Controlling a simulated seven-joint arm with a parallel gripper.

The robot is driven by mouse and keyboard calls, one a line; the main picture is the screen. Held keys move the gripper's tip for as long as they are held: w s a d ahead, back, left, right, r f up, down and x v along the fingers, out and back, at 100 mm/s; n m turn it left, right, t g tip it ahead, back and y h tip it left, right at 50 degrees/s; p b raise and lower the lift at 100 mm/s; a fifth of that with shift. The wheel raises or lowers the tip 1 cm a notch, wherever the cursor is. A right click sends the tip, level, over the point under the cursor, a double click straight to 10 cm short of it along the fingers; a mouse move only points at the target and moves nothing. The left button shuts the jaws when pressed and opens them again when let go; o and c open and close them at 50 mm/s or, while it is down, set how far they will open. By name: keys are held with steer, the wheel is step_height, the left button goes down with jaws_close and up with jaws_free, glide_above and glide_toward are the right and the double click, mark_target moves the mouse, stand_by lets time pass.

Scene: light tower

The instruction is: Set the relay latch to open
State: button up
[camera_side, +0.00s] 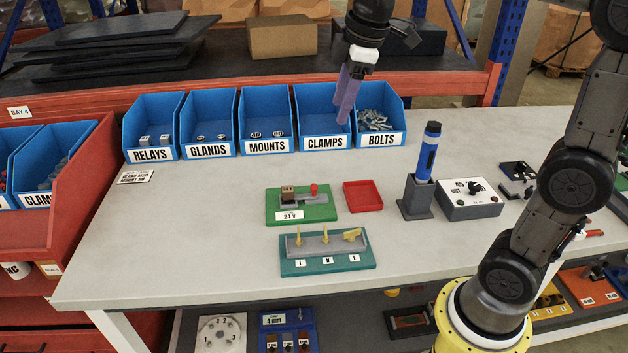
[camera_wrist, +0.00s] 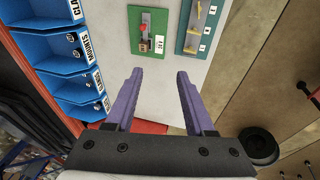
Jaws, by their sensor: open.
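The relay board is a green plate (camera_side: 325,211) marked 24 V on the workbench. On it are a brown relay block (camera_side: 288,194) and a grey latch part with a red knob (camera_side: 314,188), to the right of the block. The green plate also shows at the top of the wrist view (camera_wrist: 135,40), with the red knob (camera_wrist: 143,28) beyond the brown block. I cannot tell the latch setting. My gripper (camera_side: 342,112) has purple fingers. It is open and empty above the clamps and bolts bins, well away from the relay board. Its fingers also show apart in the wrist view (camera_wrist: 159,76).
A teal board (camera_side: 362,262) with yellow switches lies just in front of the relay board. A red tray (camera_side: 363,196) lies to its right, then a blue cylinder in a dark holder (camera_side: 415,203) and a dial box (camera_side: 470,208). Blue bins (camera_side: 209,125) line the back. The left bench surface is clear.

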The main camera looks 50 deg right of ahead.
steer(key=w+d+f+g, duration=0.2)
steer(key=w+d+f, duration=0.3)
steer(key=w, duration=0.4)
steer(key=g, duration=0.1)
glide_toward(314, 185)
step_height(314, 185, down, 8)
steer(key=shift+w+d+f, duration=0.1)
steer(key=shift+d+f, duration=0.05)
steer(key=shift+f, duration=0.1)
jaws_close()
